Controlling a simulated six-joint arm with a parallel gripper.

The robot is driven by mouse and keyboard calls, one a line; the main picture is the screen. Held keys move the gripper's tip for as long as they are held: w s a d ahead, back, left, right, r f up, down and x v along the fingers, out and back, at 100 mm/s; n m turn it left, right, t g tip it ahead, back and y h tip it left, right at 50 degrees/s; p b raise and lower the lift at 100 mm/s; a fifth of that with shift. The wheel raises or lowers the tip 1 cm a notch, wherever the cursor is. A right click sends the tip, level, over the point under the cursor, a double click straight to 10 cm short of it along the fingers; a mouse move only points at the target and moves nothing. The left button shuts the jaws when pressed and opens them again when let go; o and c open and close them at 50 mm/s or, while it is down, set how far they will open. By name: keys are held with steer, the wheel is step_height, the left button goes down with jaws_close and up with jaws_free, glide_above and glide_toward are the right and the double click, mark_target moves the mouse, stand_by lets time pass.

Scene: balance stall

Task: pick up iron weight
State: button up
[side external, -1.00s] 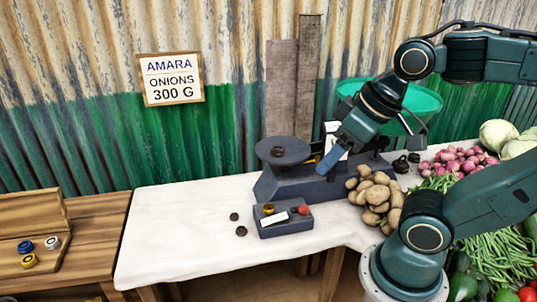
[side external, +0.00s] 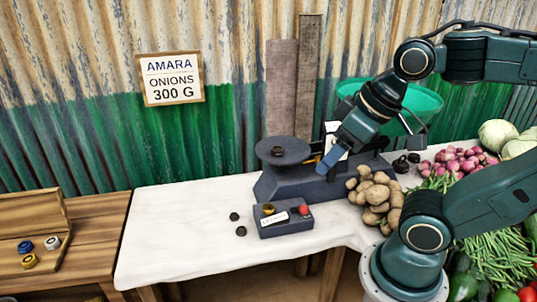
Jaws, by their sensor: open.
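Several dark iron weights are in view. Two small ones lie on the white cloth: one (side external: 234,216) and, just in front of it, another (side external: 241,231). A further dark weight (side external: 277,151) sits on the scale's flat plate (side external: 290,158). Two larger dark weights, one (side external: 401,164) and one (side external: 414,157), stand right of the scale, behind the potatoes. My gripper (side external: 324,168) is open above the middle of the dark scale (side external: 300,184), with a blue finger pointing down and left. Nothing shows between its fingers. It is apart from the loose weights on the cloth.
A grey box (side external: 288,229) with a brass piece, a red knob and a white label stands before the scale. Potatoes (side external: 376,196), red onions (side external: 455,161) and green vegetables crowd the right. A green pan (side external: 425,101) is behind my arm. The cloth's left side is clear.

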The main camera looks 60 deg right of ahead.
steer(key=shift+c, duration=0.7)
steer(key=w+d+f+n+g, duration=0.2)
steer(key=w, duration=0.9)
steer(key=w+d+f+n+g, duration=0.1)
steer(key=w+d+f+n, duration=0.1)
steer(key=w, duration=0.8)
steer(key=w+d+f+n+g, duration=0.1)
steer(key=w+d+f+n, duration=0.1)
steer(key=w+f, duration=0.4)
steer(key=w+d+f+n+g, duration=0.1)
steer(key=w+d+f, duration=0.4)
steer(key=f, duration=1)
steer(key=shift+w+f+n+g, duration=0.25)
steer(key=shift+w+n, duration=0.45)
steer(key=shift+w, duration=0.4)
